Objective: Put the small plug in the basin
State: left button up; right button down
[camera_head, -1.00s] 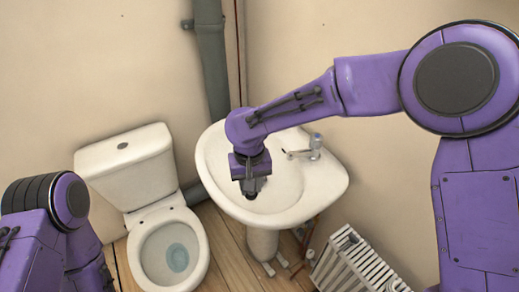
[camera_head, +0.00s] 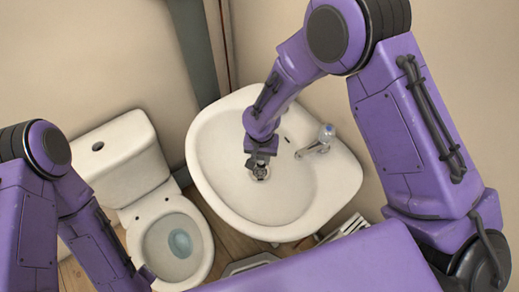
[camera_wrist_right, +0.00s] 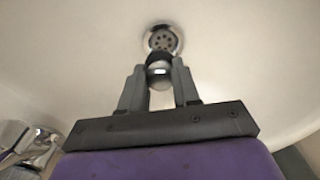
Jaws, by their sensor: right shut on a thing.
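The white basin (camera_head: 215,165) stands on a pedestal against the wall. My right gripper (camera_head: 259,164) is inside the bowl, just above its metal drain (camera_head: 262,173). In the right wrist view, the right gripper (camera_wrist_right: 159,82) is shut on the small plug (camera_wrist_right: 159,74), which shows a shiny metal end and a dark ring. The drain (camera_wrist_right: 163,40) shows just beyond the plug, with its holes partly uncovered. I cannot tell whether the plug touches the bowl. My left arm is at the left, but its gripper is not clearly visible.
A chrome tap (camera_head: 316,142) sits on the basin's right rim, close to my right arm. The toilet (camera_head: 170,240) stands left of the basin. A white radiator (camera_head: 345,228) is partly hidden behind my arm at the lower right.

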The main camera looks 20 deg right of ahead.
aim_at(260, 173)
jog(key=shift+f, duration=0.25)
jog(key=w+f+b, duration=0.1)
jog(key=f+b, duration=0.1)
jog(key=shift+w+f, duration=0.35)
jog(key=shift+f, duration=0.05)
jog(key=b, duration=0.1)
jog(key=f+b, duration=0.1)
jog(key=b, duration=0.1)
jog(key=shift+s+f, duration=0.3)
jog(key=shift+s, duration=0.1)
jog(key=shift+w+f+b, duration=0.15)
jog(key=shift+f+b, duration=0.5)
jog(key=shift+f, duration=0.75)
jog(key=c, duration=0.7)
grip_release()
jog(key=shift+c, duration=0.2)
